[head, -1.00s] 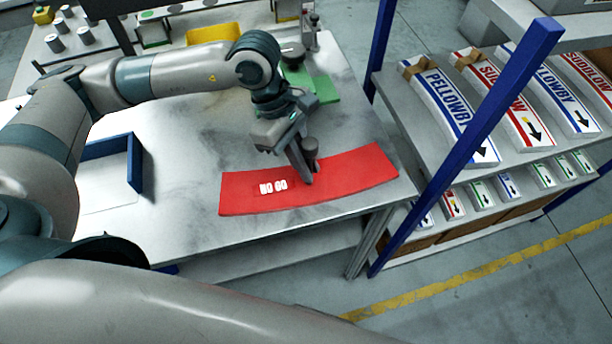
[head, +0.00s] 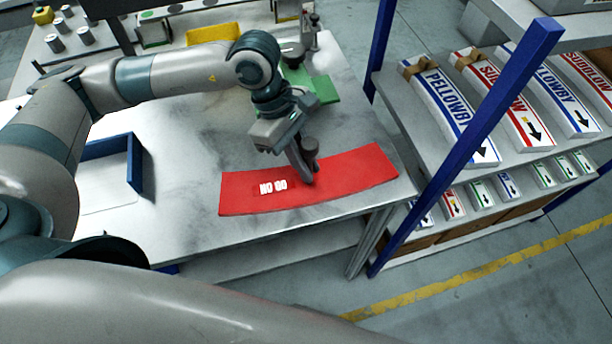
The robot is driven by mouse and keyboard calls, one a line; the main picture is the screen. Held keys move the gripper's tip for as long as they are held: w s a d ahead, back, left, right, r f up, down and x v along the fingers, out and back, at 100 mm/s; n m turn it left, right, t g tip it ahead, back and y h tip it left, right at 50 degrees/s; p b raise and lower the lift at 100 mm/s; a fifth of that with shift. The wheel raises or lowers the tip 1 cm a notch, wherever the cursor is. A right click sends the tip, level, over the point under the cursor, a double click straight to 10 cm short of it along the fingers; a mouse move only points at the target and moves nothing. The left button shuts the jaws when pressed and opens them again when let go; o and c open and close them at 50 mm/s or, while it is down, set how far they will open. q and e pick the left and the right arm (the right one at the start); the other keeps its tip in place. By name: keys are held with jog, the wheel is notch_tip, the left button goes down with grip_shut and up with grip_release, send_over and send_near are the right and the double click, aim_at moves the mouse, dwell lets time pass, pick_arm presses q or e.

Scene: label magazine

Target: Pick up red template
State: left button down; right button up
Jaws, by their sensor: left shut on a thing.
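The red template (head: 350,177) is a curved red plate with white "NO GO" lettering. It lies along the front right edge of the metal table (head: 190,190) in the head view. A dark knob (head: 309,146) stands up near its middle. My left gripper (head: 305,165) points down at the template's middle and is shut on the knob. The fingertips partly hide the knob's base. The template looks flat on the table; I cannot tell any gap under it. My right gripper is not in view.
A blue-edged tray (head: 134,165) is at the table's left. A green plate (head: 325,88) lies behind my gripper. A rack with blue posts (head: 470,140) holds label stacks (head: 447,105) just right of the table. A yellow bin (head: 213,33) is at the back.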

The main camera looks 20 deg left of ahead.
aim_at(308, 156)
pick_arm(q)
jog(key=shift+r, duration=0.2)
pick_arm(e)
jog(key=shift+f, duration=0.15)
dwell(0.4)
